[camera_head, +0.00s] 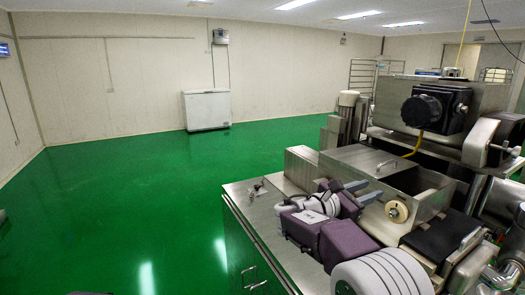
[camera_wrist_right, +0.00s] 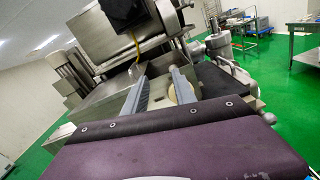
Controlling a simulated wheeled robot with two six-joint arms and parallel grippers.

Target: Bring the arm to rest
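My right arm (camera_head: 325,235), purple and white, reaches over the steel machine (camera_head: 289,248) from the lower right. My right gripper (camera_head: 371,189) points at the steel hopper box on the machine. In the right wrist view its two grey fingers (camera_wrist_right: 158,80) stand apart with nothing between them. The fingers are over or near the box; I cannot tell whether they touch it. My left gripper is not in view.
The steel box (camera_head: 370,160) with a handle lies just beyond the gripper. A black motor housing (camera_head: 436,107) stands behind it. A pale round knob (camera_head: 397,211) is close on the right. Green floor (camera_head: 130,195) lies open on the left, with a white chest (camera_head: 207,109) by the wall.

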